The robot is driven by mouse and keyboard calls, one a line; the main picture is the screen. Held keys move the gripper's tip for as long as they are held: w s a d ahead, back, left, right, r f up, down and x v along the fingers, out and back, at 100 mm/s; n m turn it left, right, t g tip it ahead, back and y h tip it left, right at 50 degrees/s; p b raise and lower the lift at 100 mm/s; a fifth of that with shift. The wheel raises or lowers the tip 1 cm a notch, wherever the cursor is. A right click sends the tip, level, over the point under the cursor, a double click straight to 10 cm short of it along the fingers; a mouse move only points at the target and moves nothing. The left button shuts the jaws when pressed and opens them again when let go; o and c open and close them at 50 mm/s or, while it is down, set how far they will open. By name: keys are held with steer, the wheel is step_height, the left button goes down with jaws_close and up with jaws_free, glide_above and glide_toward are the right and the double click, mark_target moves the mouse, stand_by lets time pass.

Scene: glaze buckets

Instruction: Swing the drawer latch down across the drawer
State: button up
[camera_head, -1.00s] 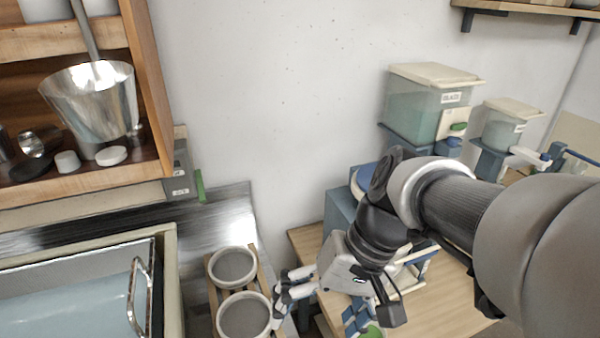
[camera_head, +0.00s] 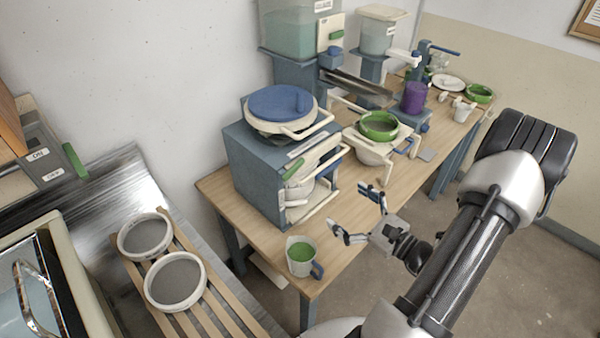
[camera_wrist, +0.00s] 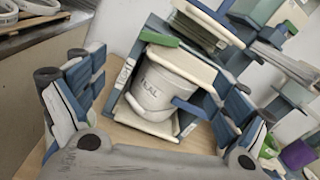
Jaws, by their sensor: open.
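The drawer latch is a green bar (camera_head: 299,169) at the upper front of the blue cabinet (camera_head: 250,172) on the wooden table. It sits at a slant above the opening in the head view. In the wrist view the green latch (camera_wrist: 160,39) lies across the top left of the opening. The pale drawer (camera_head: 306,210) is below it, with a labelled white pot (camera_wrist: 163,82) in it. My gripper (camera_head: 357,212) is open and empty, in front of the cabinet and apart from the latch. In the wrist view its fingers (camera_wrist: 155,105) frame the pot and drawer from a distance.
A cup of green glaze (camera_head: 301,257) stands at the table's near corner. A blue-lidded bucket (camera_head: 283,108) sits on the cabinet. A green-rimmed bucket (camera_head: 379,127) stands to its right. Sieves (camera_head: 175,281) lie on slats at left.

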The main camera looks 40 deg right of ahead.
mark_target(295, 170)
steer(key=w, duration=0.5)
steer(key=w+a, duration=0.1)
steer(key=w, duration=0.5)
steer(key=w+a+b, duration=0.1)
steer(key=w, duration=0.5)
steer(key=shift+w+a, duration=0.1)
steer(key=shift+a, duration=0.1)
steer(key=shift+c, duration=0.4)
steer(key=c, duration=1.4)
steer(key=shift+d+f+m, duration=0.15)
steer(key=shift+f+m, duration=0.2)
steer(key=shift+m, duration=0.85)
steer(key=o, duration=1.5)
